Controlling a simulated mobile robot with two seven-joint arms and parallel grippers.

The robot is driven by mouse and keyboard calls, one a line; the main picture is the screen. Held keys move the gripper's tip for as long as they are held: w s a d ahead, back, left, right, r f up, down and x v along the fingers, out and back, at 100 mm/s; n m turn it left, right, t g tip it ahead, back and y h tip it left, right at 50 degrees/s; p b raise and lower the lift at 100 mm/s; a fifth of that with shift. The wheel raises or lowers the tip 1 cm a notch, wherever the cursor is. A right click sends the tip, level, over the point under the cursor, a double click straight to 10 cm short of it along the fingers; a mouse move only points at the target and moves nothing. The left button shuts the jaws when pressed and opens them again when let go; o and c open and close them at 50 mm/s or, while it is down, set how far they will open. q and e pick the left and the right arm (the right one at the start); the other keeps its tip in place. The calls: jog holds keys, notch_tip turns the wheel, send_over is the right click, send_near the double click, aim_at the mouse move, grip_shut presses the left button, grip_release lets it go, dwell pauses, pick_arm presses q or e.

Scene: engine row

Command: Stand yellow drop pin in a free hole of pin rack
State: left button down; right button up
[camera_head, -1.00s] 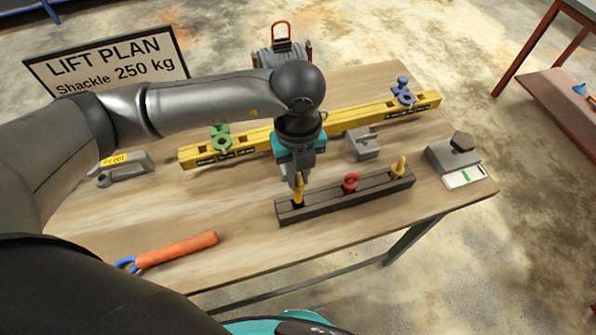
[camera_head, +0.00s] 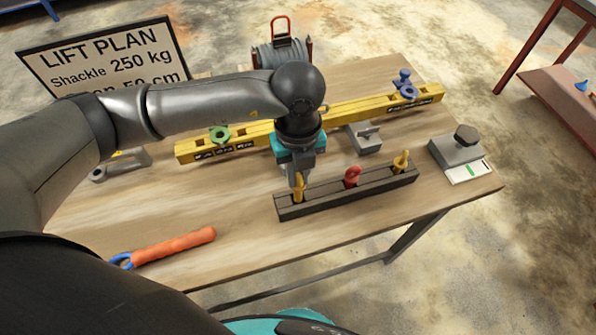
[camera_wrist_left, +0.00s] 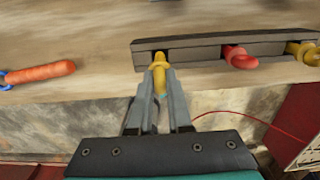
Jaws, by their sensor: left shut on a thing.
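The dark pin rack (camera_head: 350,192) lies near the front edge of the table. My left gripper (camera_head: 297,180) points down over its left end, shut on a yellow drop pin (camera_head: 299,190). The pin is upright at the leftmost hole; its lower end is hidden, so I cannot tell how deep it sits. In the left wrist view the fingers (camera_wrist_left: 160,90) close around the yellow pin (camera_wrist_left: 159,62) against the rack (camera_wrist_left: 195,52). A red pin (camera_head: 352,176) stands near the rack's middle and another yellow pin (camera_head: 401,161) near its right end.
A yellow beam (camera_head: 350,108) with green and blue shackles lies behind the rack. A grey block (camera_head: 364,138) and a grey device with a dark knob (camera_head: 458,150) stand nearby. An orange-handled tool (camera_head: 175,245) lies front left. The table between that tool and the rack is clear.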

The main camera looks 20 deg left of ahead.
pick_arm(q)
jog(key=shift+f+b, duration=1.3)
jog(key=shift+f, duration=0.35)
jog(key=c, duration=0.8)
grip_release()
jog(key=shift+o, duration=0.2)
jog(key=shift+r, duration=0.1)
notch_tip(320, 180, up, 15)
jog(key=p, duration=0.1)
